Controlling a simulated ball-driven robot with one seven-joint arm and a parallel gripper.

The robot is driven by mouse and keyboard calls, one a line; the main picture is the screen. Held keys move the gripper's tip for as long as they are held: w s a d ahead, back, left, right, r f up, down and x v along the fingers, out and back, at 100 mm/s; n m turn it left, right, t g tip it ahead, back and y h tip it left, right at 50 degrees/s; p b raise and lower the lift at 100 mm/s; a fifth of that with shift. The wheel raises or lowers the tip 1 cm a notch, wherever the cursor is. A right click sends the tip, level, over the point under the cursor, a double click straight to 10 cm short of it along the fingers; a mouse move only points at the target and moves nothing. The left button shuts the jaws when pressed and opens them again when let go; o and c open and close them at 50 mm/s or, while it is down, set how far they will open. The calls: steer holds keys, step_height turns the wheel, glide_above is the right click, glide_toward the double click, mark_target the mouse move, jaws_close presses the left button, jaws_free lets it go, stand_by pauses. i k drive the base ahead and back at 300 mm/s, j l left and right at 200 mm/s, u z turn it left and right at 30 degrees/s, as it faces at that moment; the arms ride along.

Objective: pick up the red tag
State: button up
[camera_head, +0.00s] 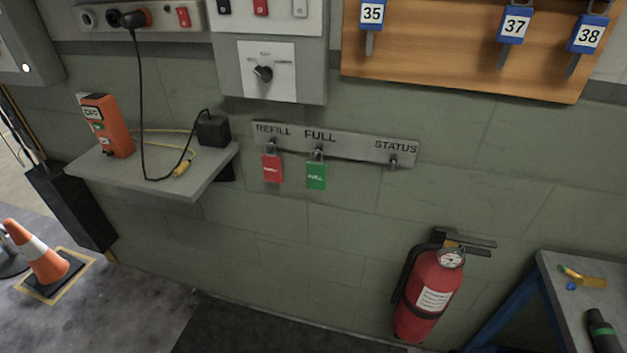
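The red tag (271,168) hangs from a hook under the word REFILL on a grey wall rail (350,147). A green tag (316,176) hangs beside it to the right, under the word FULL, with a small gap between them. The STATUS hook (393,162) at the right of the rail holds no tag. My gripper is not in view.
A grey shelf (125,175) with an orange device (107,126) and a black charger (213,130) juts out left of the rail. An orange cone (36,254) is at far left. The wall below the tags is clear.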

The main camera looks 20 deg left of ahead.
mark_target(272, 167)
steer(key=i+j+z, duration=0.2)
steer(key=j, duration=0.3)
steer(key=i+j+z, duration=0.2)
steer(key=j, duration=0.3)
steer(key=j+z, duration=0.2)
steer(key=j, duration=0.3)
steer(key=i+j+z, duration=0.2)
steer(key=j, duration=0.3)
steer(key=k, duration=0.1)
